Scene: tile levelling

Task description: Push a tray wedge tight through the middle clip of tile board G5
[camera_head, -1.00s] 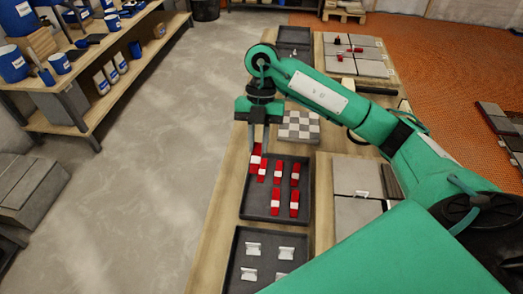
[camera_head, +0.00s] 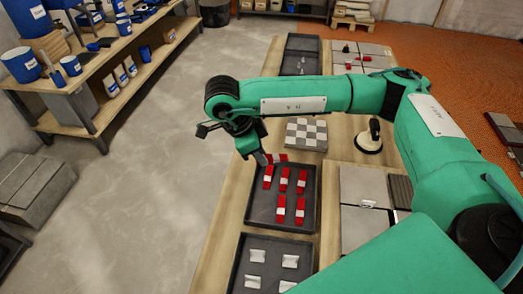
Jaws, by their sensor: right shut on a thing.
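My right gripper (camera_head: 262,158) is over the far edge of the black wedge tray (camera_head: 250,208). It is shut on a red wedge (camera_head: 279,158) with a pale band, partly hidden by the fingers. Several more red wedges (camera_head: 301,181) lie in that tray. A grey tile board (camera_head: 362,184) lies at the right of the bench, with a white clip (camera_head: 368,204) at a tile joint; my arm hides part of it. Another tile board (camera_head: 375,50) with clips and red wedges (camera_head: 357,59) lies at the far end. No board label is readable. My left gripper is not in view.
A second black tray (camera_head: 238,262) with white clips stands nearer. A checkered sample (camera_head: 306,140) and a black-handled round tool (camera_head: 370,138) are on the wooden bench. Shelves stand left across clear floor.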

